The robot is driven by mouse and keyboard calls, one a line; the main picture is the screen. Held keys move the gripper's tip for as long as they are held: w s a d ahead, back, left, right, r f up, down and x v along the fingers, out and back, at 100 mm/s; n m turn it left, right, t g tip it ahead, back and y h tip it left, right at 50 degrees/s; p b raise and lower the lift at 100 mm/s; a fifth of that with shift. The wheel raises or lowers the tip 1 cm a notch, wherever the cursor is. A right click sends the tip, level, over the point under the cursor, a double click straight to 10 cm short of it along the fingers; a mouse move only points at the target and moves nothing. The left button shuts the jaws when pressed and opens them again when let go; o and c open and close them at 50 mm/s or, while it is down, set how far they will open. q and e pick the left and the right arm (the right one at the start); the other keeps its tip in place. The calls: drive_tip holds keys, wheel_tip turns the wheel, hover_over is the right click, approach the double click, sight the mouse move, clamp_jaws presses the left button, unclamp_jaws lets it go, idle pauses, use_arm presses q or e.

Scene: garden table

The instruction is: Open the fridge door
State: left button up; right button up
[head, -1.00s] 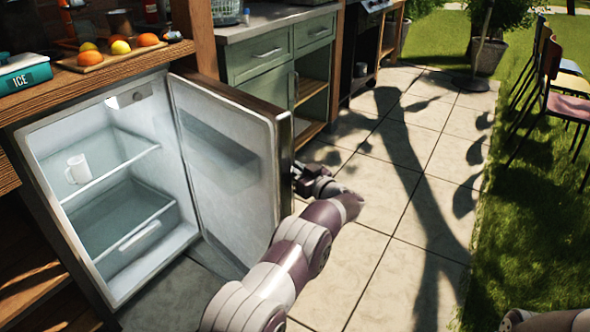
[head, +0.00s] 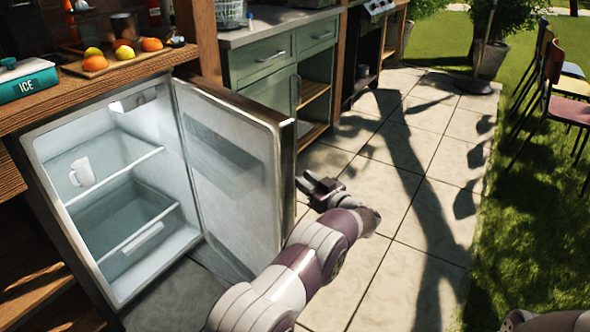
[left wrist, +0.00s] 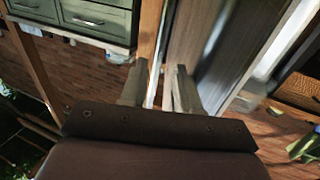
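The fridge (head: 110,200) is under the wooden counter at the left of the head view. Its door (head: 235,170) stands wide open, swung out to the right, and shows its white inner side. My right gripper is out of view.
Green cabinets (head: 280,65) stand behind the door. A tray (head: 125,60) of fruit and a teal ice box (head: 25,82) are on the counter. The tiled floor (head: 400,170) right of the door is clear. Chairs (head: 560,100) stand on the grass.

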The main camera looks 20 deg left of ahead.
use_arm(q)
drive_tip(key=p+v, duration=0.1)
drive_tip(key=v, duration=0.6)
drive_tip(key=shift+s+d, duration=0.2)
